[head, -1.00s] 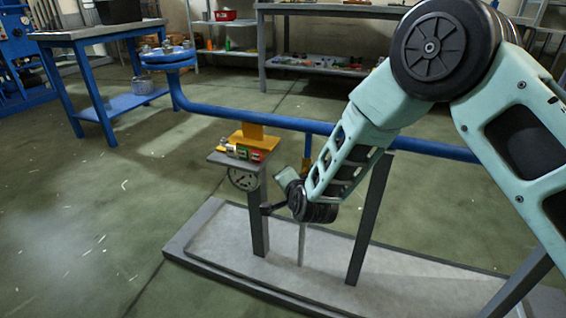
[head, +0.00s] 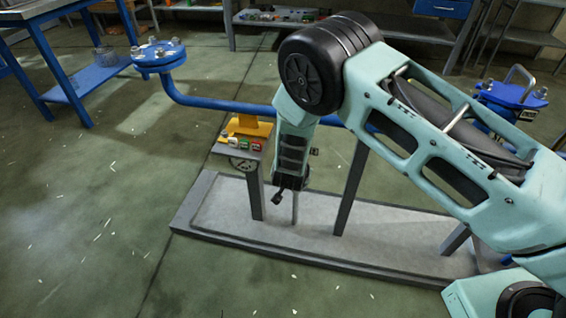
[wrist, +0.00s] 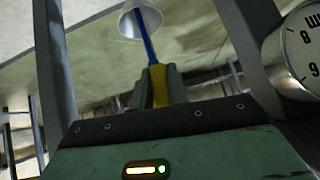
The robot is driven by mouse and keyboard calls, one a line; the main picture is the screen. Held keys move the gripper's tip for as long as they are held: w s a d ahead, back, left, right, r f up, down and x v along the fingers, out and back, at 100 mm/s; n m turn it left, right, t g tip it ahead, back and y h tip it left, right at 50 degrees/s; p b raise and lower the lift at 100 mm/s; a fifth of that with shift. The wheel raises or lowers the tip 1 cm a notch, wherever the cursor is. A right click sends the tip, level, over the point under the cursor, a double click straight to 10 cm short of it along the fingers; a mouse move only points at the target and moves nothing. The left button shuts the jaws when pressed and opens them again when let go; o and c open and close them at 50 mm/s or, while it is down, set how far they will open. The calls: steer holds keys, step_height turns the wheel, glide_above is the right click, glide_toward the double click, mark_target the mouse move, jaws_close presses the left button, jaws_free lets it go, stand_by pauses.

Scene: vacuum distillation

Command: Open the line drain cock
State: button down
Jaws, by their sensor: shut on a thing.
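In the wrist view my gripper (wrist: 158,76) is shut on a narrow yellow piece (wrist: 158,88), which appears to be the handle of the line drain cock. A thin blue rod (wrist: 148,38) runs from it up the picture toward a pale round cup (wrist: 141,20). In the head view my arm hides the cock, and I cannot make out my fingertips there. The blue line (head: 232,106) passes behind my arm.
A gauge (wrist: 300,48) is close on the right in the wrist view. In the head view, a post carries a small shelf with colored items (head: 240,146). Another grey post (head: 350,190) stands on the grey base (head: 215,210). A blue table (head: 85,82) is at upper left; the left floor is clear.

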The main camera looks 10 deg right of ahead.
steer(key=shift+s+d+h+p, duration=0.1)
steer(key=shift+d+h+p, duration=0.1)
steer(key=shift+h+p, duration=0.15)
stand_by(0.3)
steer(key=c, duration=1.4)
jaws_free()
steer(key=shift+o, duration=0.2)
steer(key=p+v, duration=0.4)
steer(key=v, duration=1.3)
steer(key=shift+r, duration=0.15)
steer(key=shift+a, duration=0.1)
